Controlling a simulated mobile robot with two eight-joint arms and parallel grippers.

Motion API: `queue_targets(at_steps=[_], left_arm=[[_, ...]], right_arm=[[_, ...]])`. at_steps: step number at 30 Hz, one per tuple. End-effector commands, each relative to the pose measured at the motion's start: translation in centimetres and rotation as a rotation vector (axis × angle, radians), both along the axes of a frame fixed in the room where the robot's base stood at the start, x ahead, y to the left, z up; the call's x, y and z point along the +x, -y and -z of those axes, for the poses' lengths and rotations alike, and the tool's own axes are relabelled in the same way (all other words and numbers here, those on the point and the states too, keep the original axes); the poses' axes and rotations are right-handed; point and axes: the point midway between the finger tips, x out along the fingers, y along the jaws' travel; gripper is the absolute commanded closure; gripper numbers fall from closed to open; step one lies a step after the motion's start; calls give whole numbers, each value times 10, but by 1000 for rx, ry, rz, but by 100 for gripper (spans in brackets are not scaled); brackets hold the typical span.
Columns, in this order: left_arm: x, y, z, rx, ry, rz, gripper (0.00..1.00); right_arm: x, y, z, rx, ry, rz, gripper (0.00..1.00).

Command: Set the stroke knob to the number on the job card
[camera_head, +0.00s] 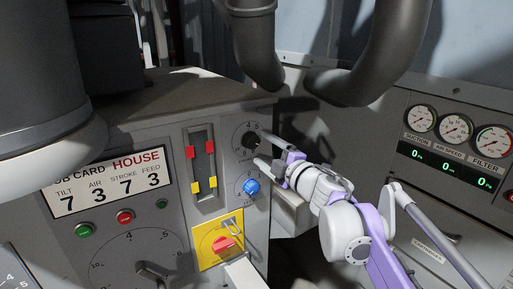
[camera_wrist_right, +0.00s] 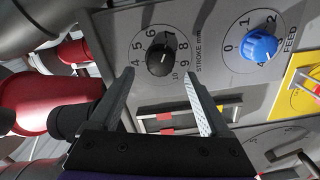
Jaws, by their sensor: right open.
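The job card (camera_head: 105,187) on the panel reads HOUSE, with tilt 7, air 3, stroke 7 and feed 3. The black stroke knob (camera_wrist_right: 160,59) sits on a numbered dial in the right wrist view. A pale mark on it seems to lie toward the 9 side; the exact setting is hard to tell. In the head view the knob (camera_head: 247,140) is small, near the panel's right edge. My right gripper (camera_head: 262,151) is open, and its fingers (camera_wrist_right: 159,72) point at the panel just short of the knob, apart from it. My left gripper is not in view.
The blue feed knob (camera_head: 251,186) sits just below the stroke dial. A yellow plate (camera_head: 221,241) with a red switch is lower down. Slider slots (camera_head: 202,168) with red and yellow markers lie to the left. Thick dark pipes (camera_head: 340,85) hang above my right arm.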

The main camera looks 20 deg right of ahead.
Motion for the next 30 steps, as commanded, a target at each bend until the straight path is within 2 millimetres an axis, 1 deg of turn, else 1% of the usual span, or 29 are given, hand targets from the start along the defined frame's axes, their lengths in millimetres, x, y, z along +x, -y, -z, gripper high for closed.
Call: queue_targets(at_steps=[1,3,6,10,15,30], left_arm=[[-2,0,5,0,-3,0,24],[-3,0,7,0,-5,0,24],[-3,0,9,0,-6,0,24],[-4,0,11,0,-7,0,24],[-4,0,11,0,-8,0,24],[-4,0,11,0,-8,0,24]], right_arm=[[-12,2,3,0,-2,3,19],[-26,5,2,1,-1,4,19],[-42,7,2,0,-1,3,19],[-55,8,1,1,-1,2,19],[-60,8,0,1,0,0,19],[-59,9,1,15,4,14,19]])
